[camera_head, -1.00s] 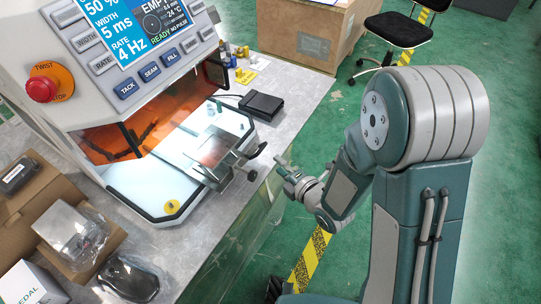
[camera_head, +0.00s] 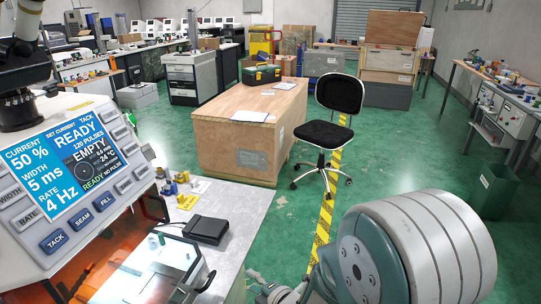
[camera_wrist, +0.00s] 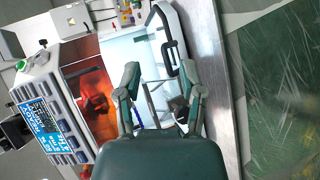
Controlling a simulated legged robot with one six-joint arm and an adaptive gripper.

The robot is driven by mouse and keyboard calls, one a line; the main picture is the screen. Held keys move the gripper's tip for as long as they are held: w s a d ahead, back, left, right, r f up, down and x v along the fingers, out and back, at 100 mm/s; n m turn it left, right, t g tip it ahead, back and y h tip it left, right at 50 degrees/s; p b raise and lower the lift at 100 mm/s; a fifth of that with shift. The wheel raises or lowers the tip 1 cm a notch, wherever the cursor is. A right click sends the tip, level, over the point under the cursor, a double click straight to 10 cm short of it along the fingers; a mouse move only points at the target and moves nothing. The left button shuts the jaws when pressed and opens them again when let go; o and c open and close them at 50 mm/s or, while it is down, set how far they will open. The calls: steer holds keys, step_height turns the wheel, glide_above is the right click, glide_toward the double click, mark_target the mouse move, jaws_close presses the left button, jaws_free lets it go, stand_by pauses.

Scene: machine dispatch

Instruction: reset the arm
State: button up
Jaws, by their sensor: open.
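My gripper (camera_wrist: 160,95) is open in the wrist view, its two green fingers apart with nothing held between them. It points toward the machine's open work chamber (camera_wrist: 118,50) and the grey metal frame and handle at its front. In the head view my arm's large joint fills the lower right, and part of my gripper (camera_head: 275,290) shows at the bottom edge beside the bench. The machine (camera_head: 80,190) stands at the left with a blue screen reading READY and EMPTY.
A black pedal-like box (camera_head: 206,229) and small yellow and blue pieces lie on the grey bench (camera_head: 240,203). A wooden crate (camera_head: 225,140) and a black chair (camera_head: 325,130) stand beyond. Green floor (camera_head: 400,165) is open to the right.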

steer(key=s+d+r+m+h, duration=0.1)
steer(key=d+r+m+h, duration=0.8)
steer(key=d+m, duration=0.45)
steer(key=s+d+r+m+g, duration=0.2)
steer(key=s+d+r+m, duration=0.1)
steer(key=s+m, duration=0.3)
steer(key=s+d+r+m+g, duration=0.3)
steer(key=s+r+m, duration=0.2)
steer(key=s, duration=0.5)
steer(key=shift+s+d+m, duration=0.15)
steer(key=shift+s+m, duration=0.2)
steer(key=shift+m, duration=0.1)
